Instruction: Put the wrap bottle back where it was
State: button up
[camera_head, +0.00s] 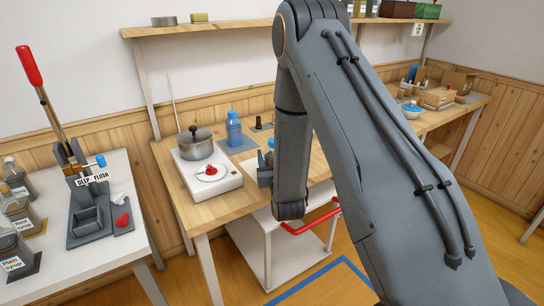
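A blue bottle (234,129) stands upright on a grey mat (246,142) at the back of the middle wooden table. It may be the wrap bottle; no label on it can be read. My arm hangs down in front of the table's right part. Part of my gripper (264,178) shows at the arm's left side, in front of and below the bottle in the picture and apart from it. The arm hides most of the gripper, so its fingers and anything between them cannot be made out.
A white hotplate (208,181) with a lidded pot (196,146) and a red item (211,170) stands left of the bottle. A red-handled lever press (75,175) and syrup jars (18,215) are on the left table. A wall shelf (215,28) hangs above. A white cart (285,240) stands below.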

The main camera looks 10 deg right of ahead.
jog(key=shift+f, duration=0.3)
jog(key=o, duration=1.4)
